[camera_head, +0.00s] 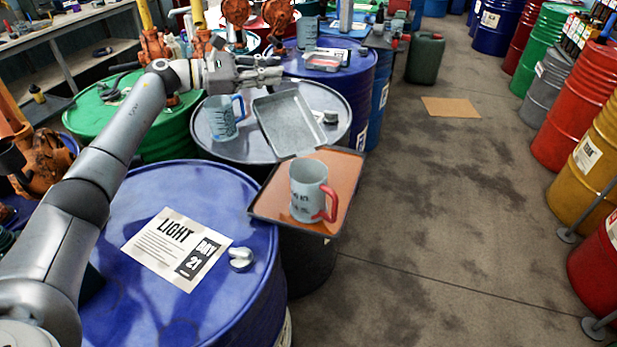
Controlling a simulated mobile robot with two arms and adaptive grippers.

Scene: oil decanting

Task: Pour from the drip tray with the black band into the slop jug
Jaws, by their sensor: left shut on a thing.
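My left gripper (268,76) is shut on the far edge of a grey metal drip tray (288,122). The tray is tilted, its near end lower, above the grey drum and behind the orange tray. I cannot make out a black band on it, nor any liquid. A pale jug with a red handle (308,190) stands upright on an orange-floored tray with a dark rim (262,205). Its dark lettering is too small to read. Another jug with a blue handle (221,120) stands on the grey drum, left of the held tray. My right gripper is out of view.
A blue drum (190,195) with a "LIGHT DAY 21" sheet (176,248) and a small pale cap (241,258) is in front. A green drum (95,118) stands at left. Orange hand pumps rise behind.

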